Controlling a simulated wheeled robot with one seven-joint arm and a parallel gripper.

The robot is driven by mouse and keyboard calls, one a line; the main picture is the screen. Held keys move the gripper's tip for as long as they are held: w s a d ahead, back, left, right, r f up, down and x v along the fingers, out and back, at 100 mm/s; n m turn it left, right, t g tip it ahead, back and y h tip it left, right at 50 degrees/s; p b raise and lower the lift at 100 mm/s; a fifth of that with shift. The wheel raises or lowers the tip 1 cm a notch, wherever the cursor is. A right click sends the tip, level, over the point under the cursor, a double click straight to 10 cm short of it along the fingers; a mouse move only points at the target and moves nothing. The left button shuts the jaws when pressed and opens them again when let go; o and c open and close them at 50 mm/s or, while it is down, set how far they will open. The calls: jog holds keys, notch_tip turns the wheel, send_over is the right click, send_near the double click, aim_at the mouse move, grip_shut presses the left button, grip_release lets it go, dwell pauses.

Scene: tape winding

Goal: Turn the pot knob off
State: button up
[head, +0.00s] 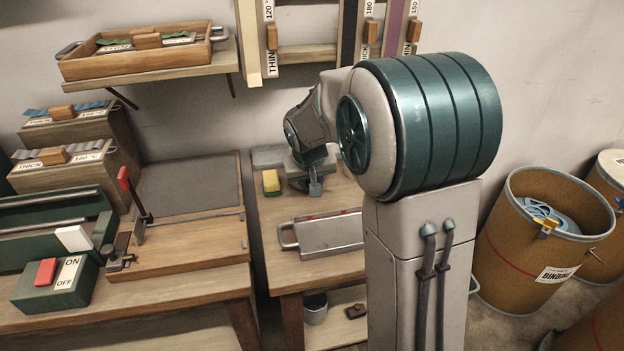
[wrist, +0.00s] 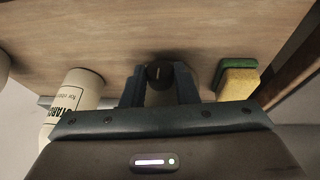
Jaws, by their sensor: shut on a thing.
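A small round black knob (wrist: 160,68) with a pale mark shows in the wrist view, at the wooden table's edge. My gripper (wrist: 159,85) has one dark finger on each side of it and is shut on it. The fingers partly hide the knob, and I cannot tell its setting. In the head view my gripper (head: 315,188) points down over the back of the middle table. The pot itself cannot be made out clearly; my arm covers much of that spot.
A yellow and green sponge (wrist: 238,80) lies just right of the gripper in the wrist view. A white labelled bottle (wrist: 76,102) is to the left. In the head view a metal tray with a handle (head: 322,234) lies in front of the gripper.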

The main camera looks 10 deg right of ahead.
jog(key=shift+h, duration=0.3)
jog(key=o, duration=1)
jog(key=shift+a, duration=0.1)
jog(key=p+v, duration=0.1)
jog(key=v, duration=1.2)
jog(key=shift+s+r+p, duration=0.15)
jog(key=shift+r+p, duration=0.2)
jog(key=shift+a, duration=0.1)
